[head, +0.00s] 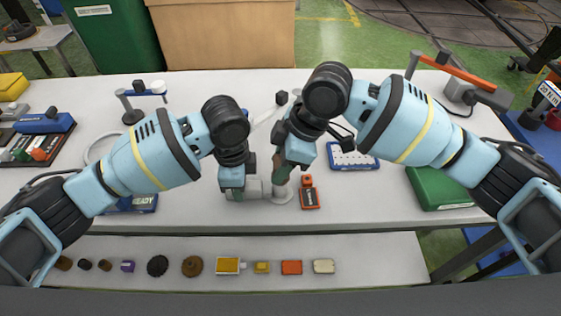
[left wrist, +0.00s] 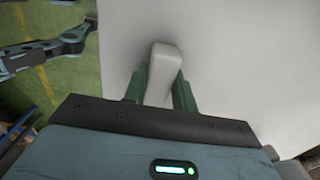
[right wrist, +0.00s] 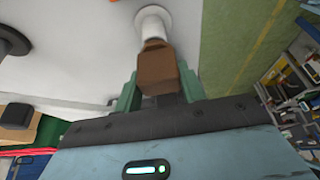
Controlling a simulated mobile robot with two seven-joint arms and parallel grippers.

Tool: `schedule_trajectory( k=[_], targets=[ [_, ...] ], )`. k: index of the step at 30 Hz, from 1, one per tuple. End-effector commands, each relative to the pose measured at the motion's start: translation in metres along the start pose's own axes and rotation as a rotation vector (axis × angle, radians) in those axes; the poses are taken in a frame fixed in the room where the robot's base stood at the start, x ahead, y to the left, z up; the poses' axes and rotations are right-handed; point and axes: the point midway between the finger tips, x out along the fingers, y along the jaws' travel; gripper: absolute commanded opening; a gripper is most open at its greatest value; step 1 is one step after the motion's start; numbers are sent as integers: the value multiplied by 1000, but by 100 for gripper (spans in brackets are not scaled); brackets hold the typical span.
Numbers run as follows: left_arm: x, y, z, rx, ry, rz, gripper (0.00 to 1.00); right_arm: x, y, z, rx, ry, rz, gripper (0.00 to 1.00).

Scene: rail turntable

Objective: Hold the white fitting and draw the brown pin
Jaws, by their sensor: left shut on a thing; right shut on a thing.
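The white fitting (head: 254,190) is on the table near its front edge, with a round flange at its right end. In the left wrist view, its pale block-like end (left wrist: 163,62) is between the green fingers of my left gripper (head: 233,188), which is shut on it. My right gripper (head: 282,172) is shut on the brown pin (right wrist: 158,70), above the flange end. In the right wrist view, the white stem and round flange (right wrist: 153,24) show just beyond the pin. The pin is mostly hidden in the head view. I cannot tell how deep it sits.
A black and orange device (head: 309,197) lies close to the right of the fitting. A blue and white tray (head: 352,157) and a green case (head: 437,188) are further right. Several small parts lie along the lower front shelf (head: 370,258).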

Motion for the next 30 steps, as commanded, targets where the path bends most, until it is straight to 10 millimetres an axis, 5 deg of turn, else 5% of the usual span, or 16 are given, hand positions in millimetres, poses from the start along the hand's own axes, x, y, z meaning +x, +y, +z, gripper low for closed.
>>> schedule_trajectory(
  k=[30],
  targets=[
    [1,0,0,0,-1,2,0,-29,0,-13,-1,2,1,8]
  ],
)
